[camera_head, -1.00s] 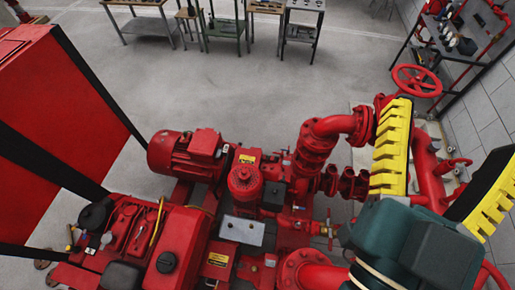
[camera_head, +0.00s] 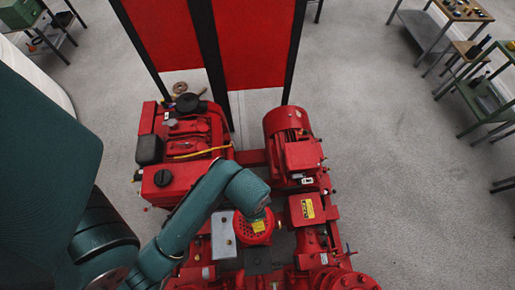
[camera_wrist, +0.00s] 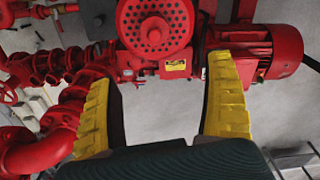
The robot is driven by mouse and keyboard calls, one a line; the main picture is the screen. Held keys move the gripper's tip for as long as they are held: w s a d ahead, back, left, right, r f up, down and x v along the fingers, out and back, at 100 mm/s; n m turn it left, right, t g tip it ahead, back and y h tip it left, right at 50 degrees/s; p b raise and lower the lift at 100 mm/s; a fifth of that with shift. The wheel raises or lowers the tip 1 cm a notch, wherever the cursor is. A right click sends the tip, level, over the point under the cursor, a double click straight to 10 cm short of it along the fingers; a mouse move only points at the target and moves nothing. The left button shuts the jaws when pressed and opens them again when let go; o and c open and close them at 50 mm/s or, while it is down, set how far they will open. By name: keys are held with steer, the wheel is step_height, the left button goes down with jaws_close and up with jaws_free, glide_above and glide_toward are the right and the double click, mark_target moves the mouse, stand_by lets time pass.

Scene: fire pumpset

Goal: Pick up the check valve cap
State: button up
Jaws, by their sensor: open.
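Past the fingertips is a round red perforated motor cover (camera_wrist: 155,26) on the red pumpset. The same pumpset (camera_head: 255,262) shows in the head view, with my green arm reaching over it; the fingers are not visible there. I cannot pick out the check valve cap with certainty in either view. Red flanged pipework (camera_wrist: 75,68) stands left of my gripper in the wrist view.
A large red motor (camera_wrist: 262,50) is right of the perforated cover. In the head view, a red engine (camera_head: 185,135) and tall red cabinet panels (camera_head: 255,45) stand behind the pumpset. Workbenches (camera_head: 488,95) are at the right, with clear grey floor between.

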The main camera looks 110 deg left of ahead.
steer(key=f, duration=1.1)
steer(key=shift+s+d+f, duration=0.1)
steer(key=shift+s+d, duration=0.1)
steer(key=shift+d, duration=0.05)
step_height(320, 180, down, 5)
steer(key=shift+w+d+f, duration=0.15)
steer(key=shift+f, duration=0.05)
steer(key=c, duration=1.3)
